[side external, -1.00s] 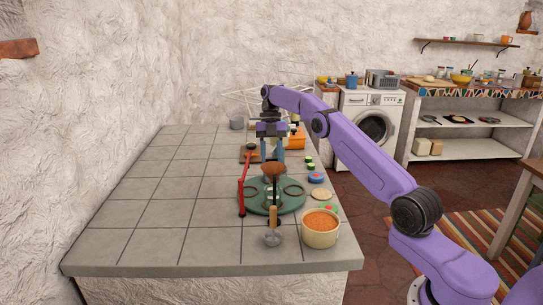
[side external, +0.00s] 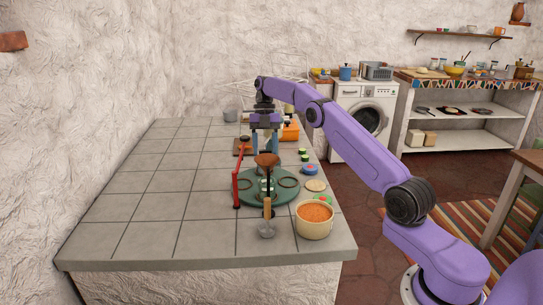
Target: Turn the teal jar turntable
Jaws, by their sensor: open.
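The teal turntable (side external: 285,198) lies flat on the tiled counter, with dark rings on its top and a small pale jar-like item near its middle. My gripper (side external: 265,147) points down above the far side of the turntable, behind the brown piece. Its fingers are apart and I see nothing held between them. The brown piece partly hides the fingertips, so I cannot tell their exact height.
A red bar (side external: 238,178) stands along the turntable's left side. The counter's left side is clear.

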